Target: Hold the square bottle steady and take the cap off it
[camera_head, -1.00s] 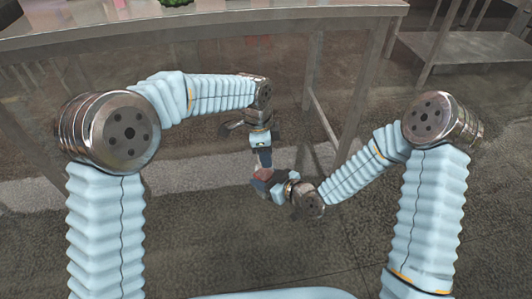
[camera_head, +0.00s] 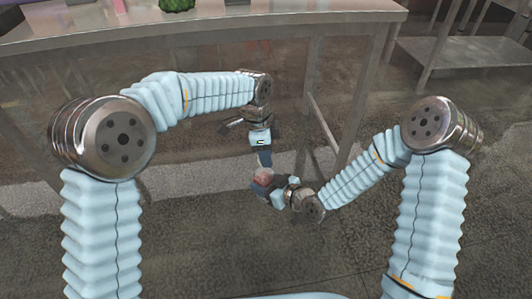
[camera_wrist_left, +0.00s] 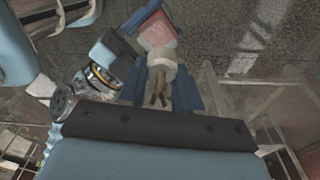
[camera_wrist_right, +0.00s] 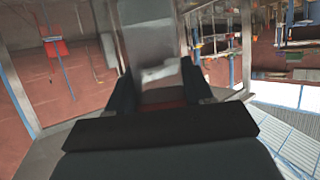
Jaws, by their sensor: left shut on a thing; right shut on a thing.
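The square bottle (camera_head: 263,178) has reddish-pink contents and is held in the air in front of the table. It also shows in the left wrist view (camera_wrist_left: 156,29). My right gripper (camera_head: 266,186) is shut on its body from the right. My left gripper (camera_head: 264,163) is above the bottle. In the left wrist view its blue fingers (camera_wrist_left: 168,82) are shut on the round white cap (camera_wrist_left: 162,64). The cap lies against the bottle's end; I cannot tell whether it is seated or loose. In the right wrist view the fingers (camera_wrist_right: 157,88) flank the bottle, mostly hidden.
A long metal table (camera_head: 220,28) stands beyond my arms, with a green item (camera_head: 177,4) at its far edge. Another metal table with a lower shelf (camera_head: 455,52) is at the upper right. The floor below the grippers is clear.

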